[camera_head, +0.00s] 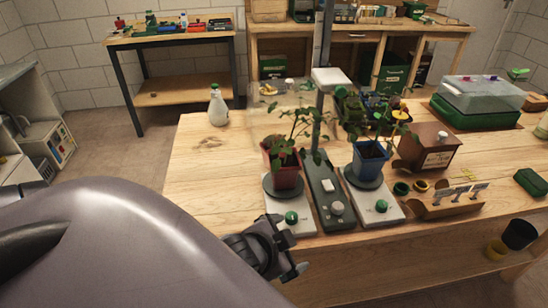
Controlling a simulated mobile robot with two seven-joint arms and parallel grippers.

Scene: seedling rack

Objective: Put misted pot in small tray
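A red pot (286,174) with a leafy seedling stands on a dark round disc (283,193) of a left white base with a green knob. A blue pot (369,161) with a seedling stands upright on a similar right base (372,205). I cannot tell which pot is misted. A translucent, shallow tray-like shape (268,101) lies behind the red pot; I cannot tell whether it is the small tray. My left gripper (295,251) is at the table's front edge, just in front of the red pot's base, fingers apart and empty. My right gripper is not in view.
A grey control box (324,190) with a post stands between the bases. A white bottle (217,106) stands at back left. A brown box (428,149), a wooden label holder (447,204) and a clear-lidded green bin (481,101) are right. The table's left part is clear.

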